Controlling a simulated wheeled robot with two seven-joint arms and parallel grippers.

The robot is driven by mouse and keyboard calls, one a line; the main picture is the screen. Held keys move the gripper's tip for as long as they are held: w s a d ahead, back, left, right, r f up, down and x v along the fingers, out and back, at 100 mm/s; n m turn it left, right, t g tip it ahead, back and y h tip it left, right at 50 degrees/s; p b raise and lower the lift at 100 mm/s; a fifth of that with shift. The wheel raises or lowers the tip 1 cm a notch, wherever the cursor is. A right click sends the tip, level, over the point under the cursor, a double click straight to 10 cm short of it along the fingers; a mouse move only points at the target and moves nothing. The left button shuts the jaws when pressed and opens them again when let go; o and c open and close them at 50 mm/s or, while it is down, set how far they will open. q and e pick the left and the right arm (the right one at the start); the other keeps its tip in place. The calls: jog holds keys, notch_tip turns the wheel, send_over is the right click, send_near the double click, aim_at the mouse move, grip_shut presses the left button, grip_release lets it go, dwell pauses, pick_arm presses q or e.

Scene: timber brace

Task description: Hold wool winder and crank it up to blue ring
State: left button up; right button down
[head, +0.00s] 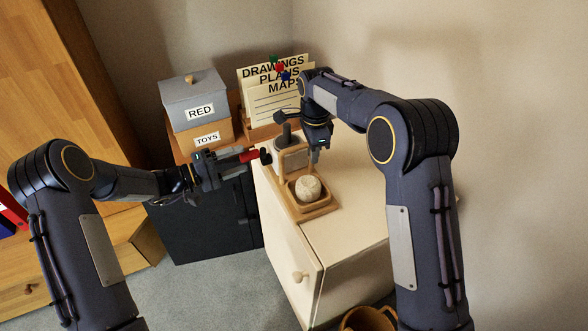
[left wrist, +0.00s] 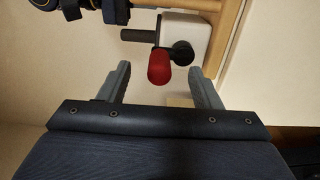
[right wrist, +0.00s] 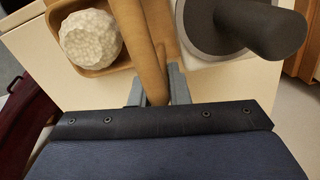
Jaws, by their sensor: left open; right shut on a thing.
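The wool winder stands on the white cabinet, with a wooden frame (head: 293,158), a pale ball of wool (head: 308,187) in a wooden tray and a grey-white body with a dark post (right wrist: 262,28). Its red crank handle (left wrist: 158,68) shows in the left wrist view between the fingertips of my left gripper (left wrist: 162,80), which is open around it without visible contact. My right gripper (right wrist: 152,88) is shut on the winder's wooden upright (right wrist: 150,50), between wool and body. In the head view my left gripper (head: 238,162) is left of the winder. I cannot make out a blue ring.
The cabinet top (head: 355,200) is clear to the right of the winder. Behind left, a grey RED box (head: 195,98) sits on a TOYS box (head: 207,136). A holder with cards (head: 275,90) stands at the back. A basket (head: 368,320) is on the floor in front.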

aim_at(248, 157)
pick_arm(q)
jog(key=shift+x, duration=1.85)
jog(key=shift+w, duration=0.1)
jog(key=c, duration=1.1)
